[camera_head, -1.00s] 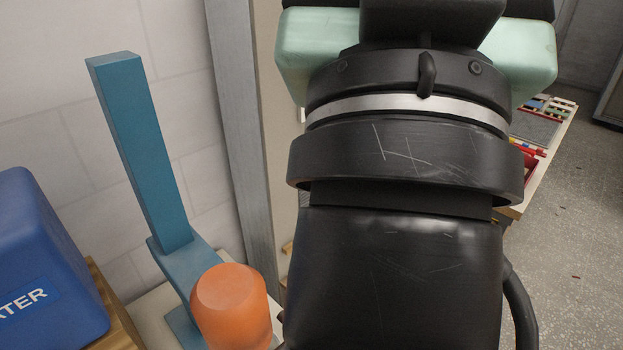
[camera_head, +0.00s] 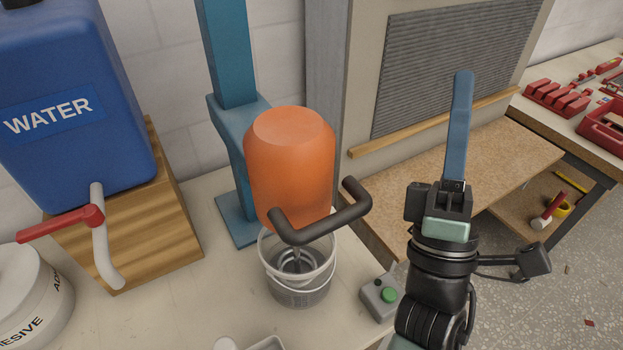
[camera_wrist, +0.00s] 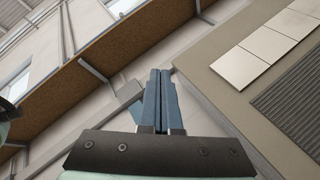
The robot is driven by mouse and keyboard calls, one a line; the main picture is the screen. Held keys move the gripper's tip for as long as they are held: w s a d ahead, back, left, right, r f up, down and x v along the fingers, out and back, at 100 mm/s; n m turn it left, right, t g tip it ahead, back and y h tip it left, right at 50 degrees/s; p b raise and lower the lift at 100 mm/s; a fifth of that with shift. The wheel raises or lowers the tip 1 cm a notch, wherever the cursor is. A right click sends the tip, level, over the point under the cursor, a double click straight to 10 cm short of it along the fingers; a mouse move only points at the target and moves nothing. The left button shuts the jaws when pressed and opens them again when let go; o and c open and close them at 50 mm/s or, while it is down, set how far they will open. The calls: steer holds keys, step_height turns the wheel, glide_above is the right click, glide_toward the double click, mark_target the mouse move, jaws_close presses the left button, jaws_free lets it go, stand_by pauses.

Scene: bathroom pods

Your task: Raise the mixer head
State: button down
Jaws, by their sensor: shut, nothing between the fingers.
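The mixer head is an orange motor housing (camera_head: 290,165) with a black bent handle (camera_head: 325,222) across its front. It is mounted on a blue upright stand (camera_head: 232,60). Its whisk reaches down into a translucent bucket (camera_head: 300,292) below it. My gripper (camera_head: 463,78) is to the right of the mixer, pointing up, with its blue fingers together and empty. It is apart from the handle. In the wrist view the closed fingers (camera_wrist: 161,75) point toward the wall and ceiling, and the mixer head cannot be made out there.
A grey box with a green button (camera_head: 382,298) sits on the worktop right of the bucket. A blue water container (camera_head: 70,120) with a red-levered tap (camera_head: 60,222) stands left on a wooden block. A white adhesive tub (camera_head: 35,300) is front left. A low shelf (camera_head: 420,190) lies behind my gripper.

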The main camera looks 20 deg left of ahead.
steer(key=s+a+f+n+g+y+b, duration=0.2)
steer(key=s+a+f+n+g+y, duration=0.15)
steer(key=f+n, duration=0.5)
steer(key=s+a+f+n+g+y+b, duration=0.25)
steer(key=f+n+g+y, duration=0.2)
steer(key=f, duration=0.75)
steer(key=s+a+f+n+g+y+b, duration=0.25)
steer(key=f+n+g+y, duration=0.2)
steer(key=f+n, duration=0.45)
steer(key=w+a+r+m+p, duration=0.1)
steer(key=w+a+r+p, duration=0.2)
steer(key=a+r, duration=0.2)
steer(key=shift+w+r+t+y, duration=0.3)
steer(key=shift+r+t+y, duration=0.05)
steer(key=shift+r+t, duration=0.1)
